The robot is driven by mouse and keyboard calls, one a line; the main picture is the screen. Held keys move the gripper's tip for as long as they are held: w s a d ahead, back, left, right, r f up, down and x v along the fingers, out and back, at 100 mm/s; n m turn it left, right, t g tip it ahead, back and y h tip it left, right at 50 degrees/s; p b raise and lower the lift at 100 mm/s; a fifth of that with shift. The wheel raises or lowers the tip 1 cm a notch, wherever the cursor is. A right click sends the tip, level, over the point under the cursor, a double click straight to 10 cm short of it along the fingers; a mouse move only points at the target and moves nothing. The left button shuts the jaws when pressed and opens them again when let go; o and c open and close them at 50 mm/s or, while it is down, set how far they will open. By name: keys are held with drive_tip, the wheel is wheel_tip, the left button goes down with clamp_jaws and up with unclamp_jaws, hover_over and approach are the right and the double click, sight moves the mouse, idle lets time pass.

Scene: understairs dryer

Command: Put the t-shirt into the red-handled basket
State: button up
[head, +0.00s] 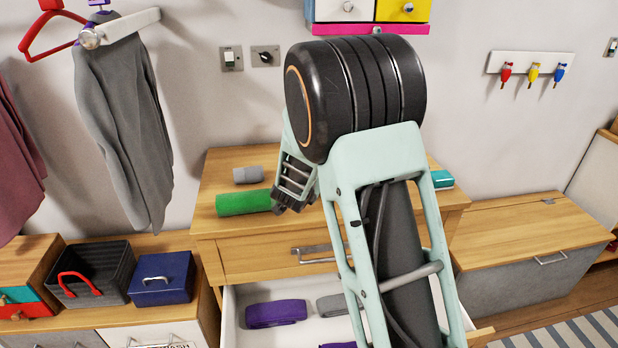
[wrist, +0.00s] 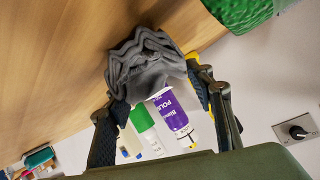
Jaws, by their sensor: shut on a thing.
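The t-shirt looks to be the grey folded cloth (wrist: 140,58) with wavy layers between my fingers in the wrist view. My gripper (wrist: 163,92) is shut on it, just above or touching the wooden top; I cannot tell which. In the head view my gripper (head: 293,190) is over the dresser top, right of the green roll, and my arm hides the cloth. The red-handled basket (head: 112,262) is dark, open-topped, and stands on the low cabinet at left, well apart from my gripper. Its red handle leans over the front.
The green roll (head: 243,202) and a small grey roll (head: 248,174) lie on the dresser. Bottles, one purple (wrist: 171,110), stand beyond the cloth. A blue box (head: 162,279) adjoins the basket. The drawer (head: 236,325) below is open. A grey garment (head: 125,120) hangs above the basket.

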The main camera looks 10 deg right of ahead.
drive_tip(key=shift+r, duration=0.1)
drive_tip(key=o, duration=1.2)
